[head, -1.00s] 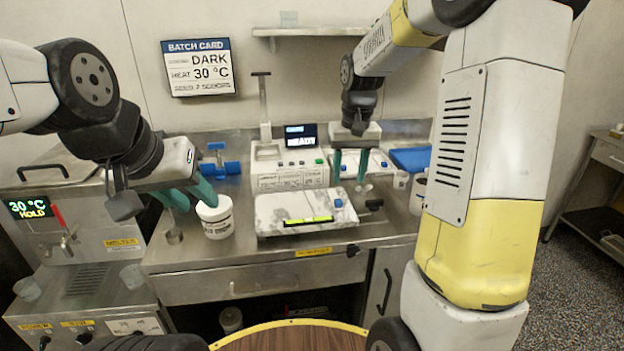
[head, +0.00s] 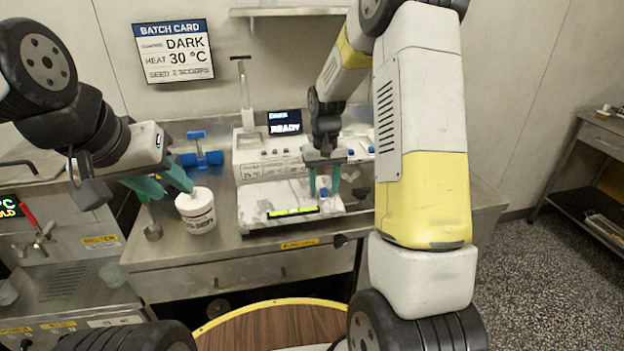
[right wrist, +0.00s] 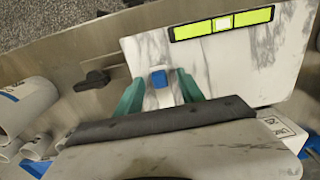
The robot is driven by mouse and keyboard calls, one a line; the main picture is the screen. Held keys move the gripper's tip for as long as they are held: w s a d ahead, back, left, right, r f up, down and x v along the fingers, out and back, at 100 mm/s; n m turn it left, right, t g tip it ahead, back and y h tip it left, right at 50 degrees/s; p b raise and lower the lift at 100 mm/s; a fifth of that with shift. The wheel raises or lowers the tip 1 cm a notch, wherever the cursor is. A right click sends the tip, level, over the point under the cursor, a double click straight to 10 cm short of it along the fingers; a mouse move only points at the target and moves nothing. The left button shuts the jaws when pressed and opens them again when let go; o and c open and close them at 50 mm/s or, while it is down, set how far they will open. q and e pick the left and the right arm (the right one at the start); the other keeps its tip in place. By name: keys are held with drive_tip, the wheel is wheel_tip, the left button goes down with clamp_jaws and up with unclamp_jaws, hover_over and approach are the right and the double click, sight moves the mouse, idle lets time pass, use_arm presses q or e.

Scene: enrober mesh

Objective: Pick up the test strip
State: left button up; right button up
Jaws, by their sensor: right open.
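A small blue block (right wrist: 159,79) with a pale part behind it lies at the edge of the marble slab (right wrist: 222,70). I take it for the grip end of the test strip; the rest is unclear. My right gripper (right wrist: 158,84) is open, with one green finger on each side of the blue block in the right wrist view. In the head view my right gripper (head: 324,192) points down over the slab's right part, the blue block (head: 324,191) between its fingertips. My left gripper (head: 172,192) is open and empty beside a white tub (head: 197,212).
A yellow-green spirit level (head: 292,211) lies on the slab. The machine with a READY screen (head: 285,122) stands behind. A blue clamp-like tool (head: 200,160) is at the back left.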

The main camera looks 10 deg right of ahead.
clamp_jaws()
idle(0.3)
